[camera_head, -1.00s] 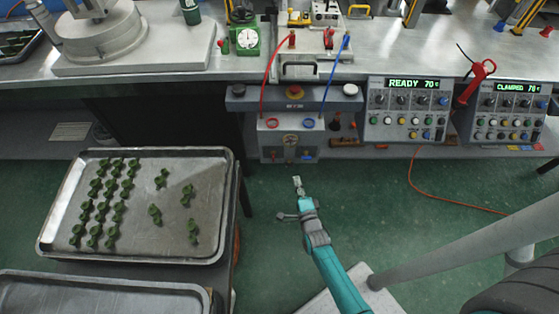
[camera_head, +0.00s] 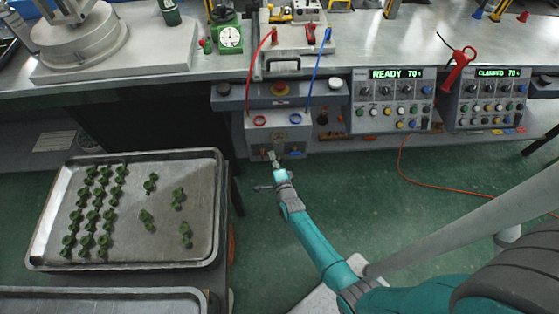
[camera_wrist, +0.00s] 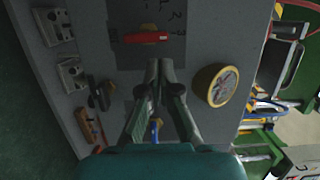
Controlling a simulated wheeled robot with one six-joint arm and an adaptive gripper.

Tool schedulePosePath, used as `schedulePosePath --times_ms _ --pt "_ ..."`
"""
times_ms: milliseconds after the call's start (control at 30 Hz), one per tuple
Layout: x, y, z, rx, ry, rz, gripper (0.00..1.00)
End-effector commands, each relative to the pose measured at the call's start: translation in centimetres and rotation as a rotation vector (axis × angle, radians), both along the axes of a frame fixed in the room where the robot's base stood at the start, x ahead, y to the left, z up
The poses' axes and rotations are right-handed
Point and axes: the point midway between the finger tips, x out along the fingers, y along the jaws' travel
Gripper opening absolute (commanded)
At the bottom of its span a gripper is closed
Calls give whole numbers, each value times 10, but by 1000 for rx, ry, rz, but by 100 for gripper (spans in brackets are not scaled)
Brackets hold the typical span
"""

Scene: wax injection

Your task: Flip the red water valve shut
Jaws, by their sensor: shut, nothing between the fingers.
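The red water valve (camera_wrist: 145,38) shows in the wrist view as a red lever on a dark plate, at the top of the grey panel (camera_wrist: 205,45). It lies lengthwise across that picture, pointing left and right. My gripper (camera_wrist: 159,66) is shut and empty, its fingertips just below the red lever in the picture, apparently apart from it. In the head view my gripper (camera_head: 275,160) is at the lower front of the grey box (camera_head: 252,137), and the red valve is small and hard to make out there. A blue lever (camera_wrist: 155,128) is partly hidden behind my fingers.
A round yellow-rimmed gauge (camera_wrist: 216,85) sits right of my fingers in the wrist view. Red (camera_head: 261,65) and blue (camera_head: 314,70) hoses rise from the box. A tray (camera_head: 215,205) of green parts stands at left. Control boxes (camera_head: 391,100) hang at right.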

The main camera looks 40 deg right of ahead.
Motion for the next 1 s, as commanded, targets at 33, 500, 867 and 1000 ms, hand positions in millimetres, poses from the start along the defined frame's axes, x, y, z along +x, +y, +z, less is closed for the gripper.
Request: schedulePosePath --times_ms 33,500,867,1000 --pt "3 5 0 1 -1 3 0" --pt "7 12 0 0 0 0 0" --pt "7 6 1 0 0 -2 0" --pt "7 5 1 0 0 -1 0"
